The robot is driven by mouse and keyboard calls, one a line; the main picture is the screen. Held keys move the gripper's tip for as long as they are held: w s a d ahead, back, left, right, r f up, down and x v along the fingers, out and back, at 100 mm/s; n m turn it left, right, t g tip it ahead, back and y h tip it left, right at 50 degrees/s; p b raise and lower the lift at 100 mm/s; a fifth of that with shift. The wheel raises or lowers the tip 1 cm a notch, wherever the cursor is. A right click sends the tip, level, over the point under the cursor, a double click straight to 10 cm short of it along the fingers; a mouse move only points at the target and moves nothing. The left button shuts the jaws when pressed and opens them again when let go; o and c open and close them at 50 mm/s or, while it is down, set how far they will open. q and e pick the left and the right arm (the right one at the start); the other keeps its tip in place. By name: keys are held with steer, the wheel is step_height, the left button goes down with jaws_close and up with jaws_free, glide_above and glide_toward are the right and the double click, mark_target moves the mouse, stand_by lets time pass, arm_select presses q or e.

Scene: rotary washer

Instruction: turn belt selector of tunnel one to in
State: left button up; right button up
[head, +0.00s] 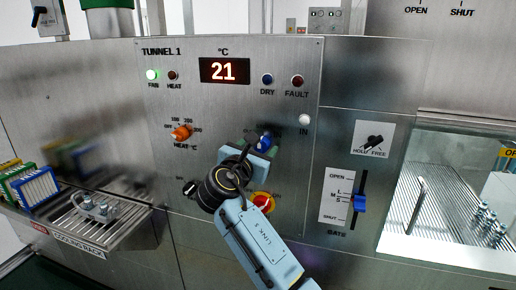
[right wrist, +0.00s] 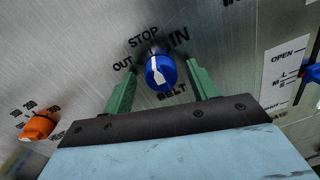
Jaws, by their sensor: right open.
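The belt selector (right wrist: 160,73) is a blue knob with a white pointer on the tunnel 1 panel (head: 240,105). Its pointer is up, toward the STOP label, with OUT to its left and IN to its right. The knob also shows in the head view (head: 265,142), partly hidden by my gripper. My right gripper (right wrist: 163,84) is open, with one green finger on each side of the knob. Small gaps show between fingers and knob; I cannot tell their depth. In the head view the right gripper (head: 256,150) is at the panel, its fingers mostly hidden by my wrist.
An orange heat knob (head: 181,132) is left of the selector, and a red-and-yellow button (head: 263,202) is below it. The IN lamp (head: 305,119) looks white. A blue gate lever (head: 360,203) is at right. A cooling rack (head: 130,232) juts out at left.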

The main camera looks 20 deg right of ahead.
steer(key=c, duration=1)
